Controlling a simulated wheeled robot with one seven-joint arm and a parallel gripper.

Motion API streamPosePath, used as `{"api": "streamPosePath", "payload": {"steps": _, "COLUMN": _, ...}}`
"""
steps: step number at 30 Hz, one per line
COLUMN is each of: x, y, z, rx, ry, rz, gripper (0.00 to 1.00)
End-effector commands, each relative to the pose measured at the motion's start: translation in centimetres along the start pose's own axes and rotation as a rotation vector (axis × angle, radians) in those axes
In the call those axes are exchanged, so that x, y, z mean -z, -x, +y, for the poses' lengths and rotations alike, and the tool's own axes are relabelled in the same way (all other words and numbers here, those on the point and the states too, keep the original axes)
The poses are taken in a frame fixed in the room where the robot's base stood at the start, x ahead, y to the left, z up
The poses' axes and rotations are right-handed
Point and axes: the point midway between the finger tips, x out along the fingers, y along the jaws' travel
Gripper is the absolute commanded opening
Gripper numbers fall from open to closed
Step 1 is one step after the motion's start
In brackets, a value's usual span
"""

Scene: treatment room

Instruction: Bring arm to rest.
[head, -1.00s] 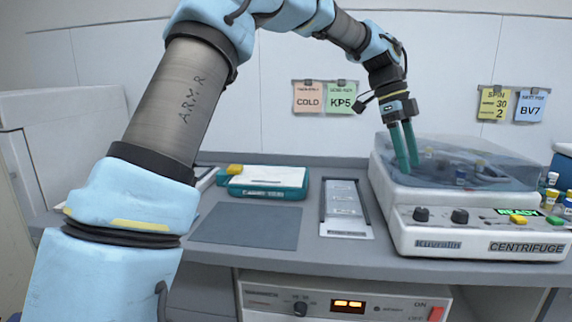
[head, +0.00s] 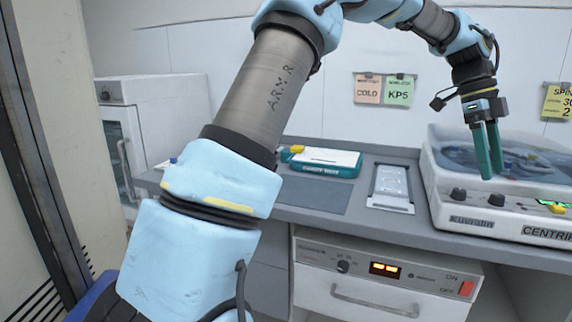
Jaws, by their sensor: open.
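My arm rises from the lower left, bends at the top of the head view and comes down on the right. My gripper (head: 492,176) has two green fingers pointing down. It is open, with a narrow gap and nothing between the fingers. The fingers hang in front of or over the centrifuge (head: 480,222), a white machine with a clear lid and a front panel with knobs. The picture does not show whether they touch the lid.
A teal-edged box (head: 322,163), a grey mat (head: 313,195) and a metal tray (head: 391,205) lie on the counter (head: 420,229). A drawer unit (head: 378,283) sits below. A white cabinet (head: 165,100) stands behind left. A door frame or panel edge (head: 45,180) is close at left.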

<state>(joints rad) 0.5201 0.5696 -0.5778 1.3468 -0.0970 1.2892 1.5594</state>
Motion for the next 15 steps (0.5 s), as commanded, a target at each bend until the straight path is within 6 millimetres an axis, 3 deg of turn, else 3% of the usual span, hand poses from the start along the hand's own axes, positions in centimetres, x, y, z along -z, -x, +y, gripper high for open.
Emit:
{"api": "streamPosePath", "payload": {"steps": 2, "x": 0.0, "y": 0.0, "z": 0.0, "rx": 0.000, "ry": 0.000, "rz": 0.000, "gripper": 0.72}}
{"api": "streamPosePath", "payload": {"steps": 8, "x": -2.7, "y": -0.3, "z": 1.0, "rx": 0.020, "ry": 0.135, "rz": -0.037, "gripper": 0.72}}
{"api": "streamPosePath", "payload": {"steps": 15, "x": -7.2, "y": -0.7, "z": 3.1, "rx": 0.061, "ry": 0.365, "rz": -0.091, "gripper": 0.72}}
